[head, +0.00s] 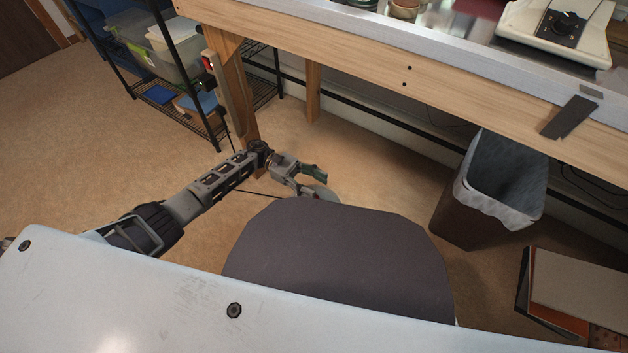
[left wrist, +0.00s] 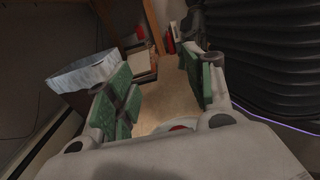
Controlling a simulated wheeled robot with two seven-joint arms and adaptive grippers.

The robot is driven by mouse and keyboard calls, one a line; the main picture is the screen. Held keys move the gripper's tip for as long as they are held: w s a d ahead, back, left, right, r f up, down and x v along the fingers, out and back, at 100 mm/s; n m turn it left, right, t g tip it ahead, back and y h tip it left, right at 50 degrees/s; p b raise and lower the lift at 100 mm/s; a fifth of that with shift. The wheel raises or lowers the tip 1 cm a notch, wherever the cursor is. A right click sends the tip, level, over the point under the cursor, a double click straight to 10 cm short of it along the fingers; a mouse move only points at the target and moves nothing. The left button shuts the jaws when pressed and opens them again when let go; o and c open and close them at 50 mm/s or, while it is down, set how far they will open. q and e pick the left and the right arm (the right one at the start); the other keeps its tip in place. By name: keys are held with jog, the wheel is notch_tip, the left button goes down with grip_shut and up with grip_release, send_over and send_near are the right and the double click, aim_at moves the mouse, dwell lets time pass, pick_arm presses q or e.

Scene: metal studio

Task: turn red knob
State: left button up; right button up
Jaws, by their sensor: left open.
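A small red spot (head: 208,64) shows on a dark fitting on the wooden bench leg (head: 237,95) in the head view. It is too small to tell whether it is the red knob. My left gripper (head: 320,186) is open, low beside the bench and to the right of that leg, apart from the red spot. In the left wrist view its green-padded fingers (left wrist: 160,88) are spread with nothing between the pads. A red patch (left wrist: 179,128) on a pale rounded shape shows just past the palm edge, mostly hidden. My right gripper is in neither view.
A bin with a pale liner (head: 500,180) stands under the workbench (head: 360,55). Boxes or panels (head: 580,290) lie at the lower right. A black shelf rack with a clear tub (head: 170,45) stands at the upper left. The floor at the left is clear.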

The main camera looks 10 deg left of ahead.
pick_arm(q)
jog(key=shift+r, duration=0.75)
jog(key=shift+d, duration=0.1)
